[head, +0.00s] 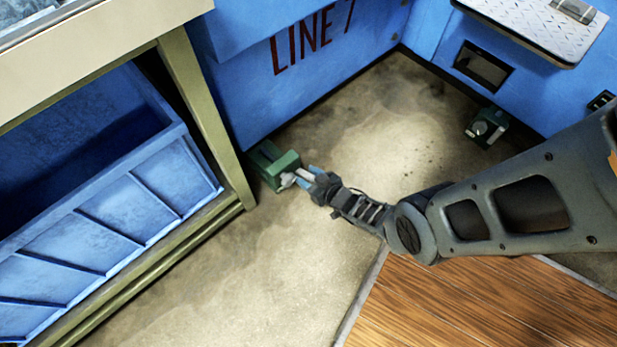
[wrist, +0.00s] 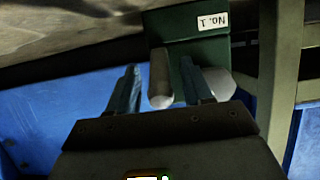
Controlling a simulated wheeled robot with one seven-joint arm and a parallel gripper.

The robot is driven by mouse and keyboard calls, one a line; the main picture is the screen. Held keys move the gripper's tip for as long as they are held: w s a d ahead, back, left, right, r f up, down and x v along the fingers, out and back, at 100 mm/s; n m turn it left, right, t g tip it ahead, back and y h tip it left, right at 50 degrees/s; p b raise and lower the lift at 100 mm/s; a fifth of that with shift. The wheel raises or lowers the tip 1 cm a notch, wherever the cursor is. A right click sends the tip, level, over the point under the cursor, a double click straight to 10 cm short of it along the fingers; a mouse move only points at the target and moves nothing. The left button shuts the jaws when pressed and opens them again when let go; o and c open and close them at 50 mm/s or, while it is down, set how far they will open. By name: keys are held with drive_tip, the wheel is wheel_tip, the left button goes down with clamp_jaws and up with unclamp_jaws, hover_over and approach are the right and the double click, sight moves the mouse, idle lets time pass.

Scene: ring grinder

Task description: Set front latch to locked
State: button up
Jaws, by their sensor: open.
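A green box with a pale handle, which looks like a latch (head: 272,166), sits low by the base of the blue LINE 7 panel, beside the table leg. In the wrist view the green latch body (wrist: 189,24) carries a "No. 1" label, shown upside down. Its pale rounded lever (wrist: 161,80) lies between my two fingers, with gaps visible on both sides. My gripper (head: 304,176) is open at the latch; it also shows in the wrist view (wrist: 160,95). A pale round part (wrist: 219,82) is partly hidden behind the right finger. I cannot tell which latch is the front one.
A second green box with a pale knob (head: 486,126) stands on the floor by the right blue panel. A blue bin (head: 110,190) sits under the table at left. The concrete floor (head: 250,270) is clear; wooden flooring (head: 450,300) lies below my arm.

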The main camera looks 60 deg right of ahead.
clamp_jaws()
idle(0.4)
